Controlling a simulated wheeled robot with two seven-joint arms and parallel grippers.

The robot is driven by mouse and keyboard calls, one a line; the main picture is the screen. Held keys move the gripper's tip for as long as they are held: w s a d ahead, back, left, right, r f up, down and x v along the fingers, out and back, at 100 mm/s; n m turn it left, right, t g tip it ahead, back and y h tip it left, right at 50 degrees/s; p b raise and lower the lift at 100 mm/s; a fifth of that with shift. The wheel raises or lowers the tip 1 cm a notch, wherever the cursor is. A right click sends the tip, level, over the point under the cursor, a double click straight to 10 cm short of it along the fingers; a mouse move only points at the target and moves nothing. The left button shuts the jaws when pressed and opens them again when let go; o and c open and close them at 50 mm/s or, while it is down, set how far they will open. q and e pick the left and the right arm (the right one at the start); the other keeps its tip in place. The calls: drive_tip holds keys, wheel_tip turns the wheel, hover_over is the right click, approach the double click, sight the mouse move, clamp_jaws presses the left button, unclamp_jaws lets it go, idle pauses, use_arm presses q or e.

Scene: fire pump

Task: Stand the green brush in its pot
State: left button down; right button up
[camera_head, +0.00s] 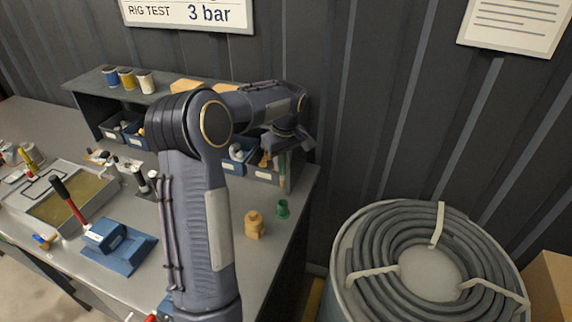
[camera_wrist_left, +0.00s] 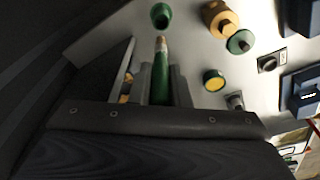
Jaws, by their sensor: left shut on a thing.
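The green brush (camera_head: 282,168) hangs roughly upright from my left gripper (camera_head: 284,150), near the right end of the bench. In the left wrist view the brush (camera_wrist_left: 161,78) lies between the two fingers of my left gripper (camera_wrist_left: 155,85), with a pale brown tip pointing away from the wrist. The small green pot (camera_head: 282,208) stands on the bench below and nearer than the brush in the head view. The pot (camera_wrist_left: 160,15) also shows past the brush tip in the left wrist view. The brush is apart from the pot. My right gripper is out of view.
A tan, knobbed object (camera_head: 254,225) stands just left of the pot. A shelf (camera_head: 90,82) with bins (camera_head: 240,150) runs along the back. A blue device with a red lever (camera_head: 118,246) and a metal tray (camera_head: 40,218) stand left. A hose drum (camera_head: 345,262) stands right.

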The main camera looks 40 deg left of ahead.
sight(284, 175)
use_arm(q)
drive_tip(key=shift+f+b, duration=3.85)
drive_tip(key=shift+f, duration=1.55)
drive_tip(key=c, duration=1.3)
unclamp_jaws()
drive_tip(key=shift+r, duration=0.15)
drive_tip(key=r, duration=0.5)
drive_tip(key=d+r, duration=0.1)
drive_tip(key=r, duration=0.1)
drive_tip(key=shift+s+r+b, duration=0.15)
drive_tip(key=shift+r+b, duration=0.1)
drive_tip(key=shift+b, duration=0.1)
